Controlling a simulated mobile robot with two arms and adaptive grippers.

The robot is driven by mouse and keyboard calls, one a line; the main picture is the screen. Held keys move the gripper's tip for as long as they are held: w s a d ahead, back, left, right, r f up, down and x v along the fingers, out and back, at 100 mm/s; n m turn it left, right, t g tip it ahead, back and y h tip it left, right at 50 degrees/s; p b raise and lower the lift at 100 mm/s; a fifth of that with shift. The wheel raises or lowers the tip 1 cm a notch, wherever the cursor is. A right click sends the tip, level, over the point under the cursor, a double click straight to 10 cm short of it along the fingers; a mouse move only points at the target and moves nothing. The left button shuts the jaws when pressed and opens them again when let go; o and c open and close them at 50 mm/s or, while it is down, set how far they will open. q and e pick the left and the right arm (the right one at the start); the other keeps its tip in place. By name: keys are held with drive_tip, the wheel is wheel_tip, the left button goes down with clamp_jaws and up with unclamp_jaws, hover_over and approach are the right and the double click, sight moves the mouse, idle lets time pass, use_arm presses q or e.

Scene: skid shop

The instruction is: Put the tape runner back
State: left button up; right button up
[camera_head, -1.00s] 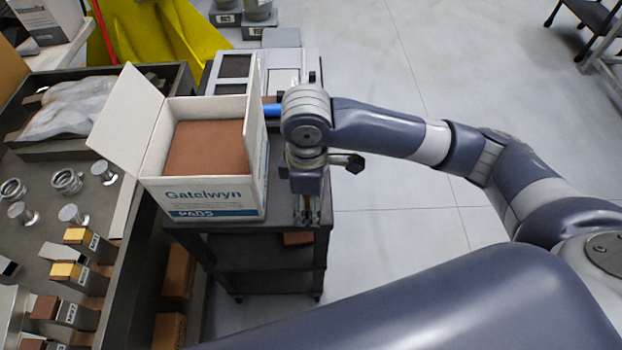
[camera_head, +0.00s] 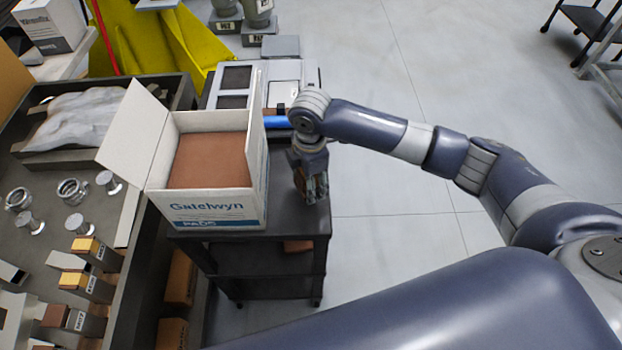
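My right gripper (camera_head: 313,190) points down over the front right part of the dark cart top (camera_head: 287,218), just right of the open Gatelwyn box. Something brown shows at its fingers; I cannot tell whether it is held or lies behind them. A blue item (camera_head: 276,122) lies behind the box, partly hidden by the box and my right wrist. I cannot make out a tape runner for certain. My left gripper is not in view.
The white Gatelwyn box (camera_head: 212,209) holds brown pads, its flap open to the left. A grey-white machine (camera_head: 285,72) stands at the cart's back. A grey bench (camera_head: 45,185) with metal parts and small boxes is at left.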

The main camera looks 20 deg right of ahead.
drive_tip(key=shift+w+d, duration=0.35)
drive_tip(key=shift+w, duration=0.4)
wheel_tip(320, 180, down, 3)
drive_tip(key=shift+d+r+p, duration=0.1)
drive_tip(key=shift+r+p, duration=0.05)
drive_tip(key=shift+p, duration=0.55)
drive_tip(key=shift+f, duration=0.5)
drive_tip(key=shift+f, duration=0.1)
drive_tip(key=o, duration=1.1)
wheel_tip(320, 180, up, 11)
drive_tip(key=b, duration=0.2)
drive_tip(key=shift+b, duration=0.3)
drive_tip(key=shift+s+r, duration=0.1)
drive_tip(key=shift+r, duration=0.55)
